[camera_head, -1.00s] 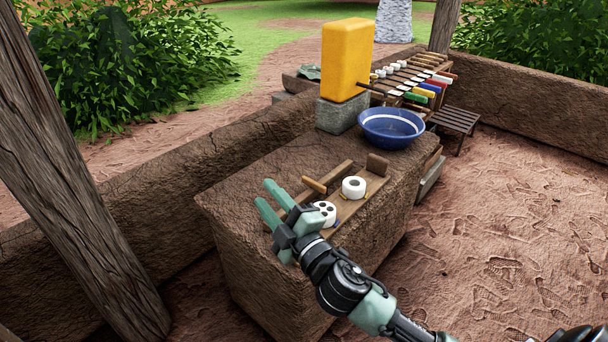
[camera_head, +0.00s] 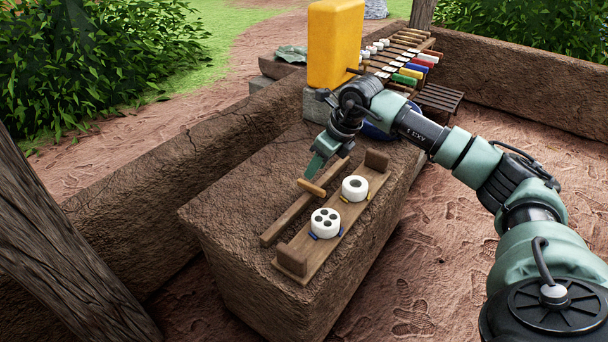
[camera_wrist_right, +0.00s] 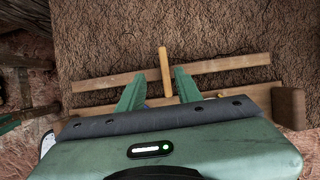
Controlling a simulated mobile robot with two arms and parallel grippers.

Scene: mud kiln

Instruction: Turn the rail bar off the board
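The rail bar (camera_head: 290,218) is a long wooden strip lying beside the board (camera_head: 332,240), roughly parallel to it with a narrow gap. A light wooden peg (camera_head: 312,187) lies across the bar. The board has a wooden block at each end and carries two white cylinders, one with several holes (camera_head: 325,222) and one with a single hole (camera_head: 355,188). My right gripper (camera_head: 318,163) is over the bar's far half. In the right wrist view its green fingers (camera_wrist_right: 158,78) are apart, with the peg (camera_wrist_right: 165,62) between them, untouched.
A yellow container (camera_head: 335,45) stands on a grey block behind the bench. A blue bowl (camera_head: 374,131) is mostly hidden by my right arm. A rack of coloured-handled tools (camera_head: 405,70) stands at the back right. The bench's left part (camera_head: 235,195) is clear.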

